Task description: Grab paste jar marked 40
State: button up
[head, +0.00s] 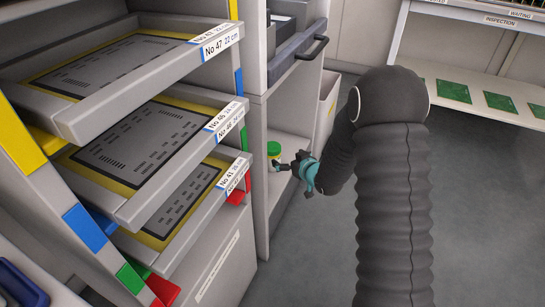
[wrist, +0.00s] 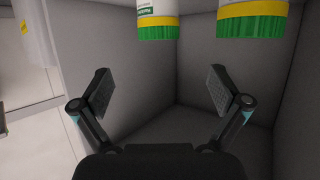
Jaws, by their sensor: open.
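Two white jars with yellow bands and green lids show in the wrist view, upside down at its top edge: one jar (wrist: 157,10) near the middle, another jar (wrist: 252,12) to its right. Their numbers cannot be read, so I cannot tell which is marked 40. In the head view one green-lidded jar (head: 273,149) shows in the cabinet's lower compartment, partly hidden by my gripper (head: 284,163). My gripper is open and empty at the compartment's opening. In the wrist view its fingers (wrist: 160,90) are spread wide, apart from both jars.
The grey cabinet compartment (head: 290,125) has walls close around the jars. A drawer with a dark handle (head: 311,47) is above it. To the left is a rack of stencil trays (head: 135,150) with protruding edges. Open grey floor (head: 480,220) lies to the right, before a shelf with green boards (head: 453,91).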

aim_at(273, 147)
jog(key=x, duration=0.6)
jog(key=shift+w+a+f, duration=0.15)
jog(key=shift+w, duration=0.15)
jog(key=shift+r+x, duration=0.15)
jog(key=shift+x, duration=1.3)
jog(key=shift+r+x, duration=0.1)
jog(key=shift+x, duration=1.3)
jog(key=shift+w, duration=0.2)
jog(key=shift+r, duration=0.1)
grip_shut()
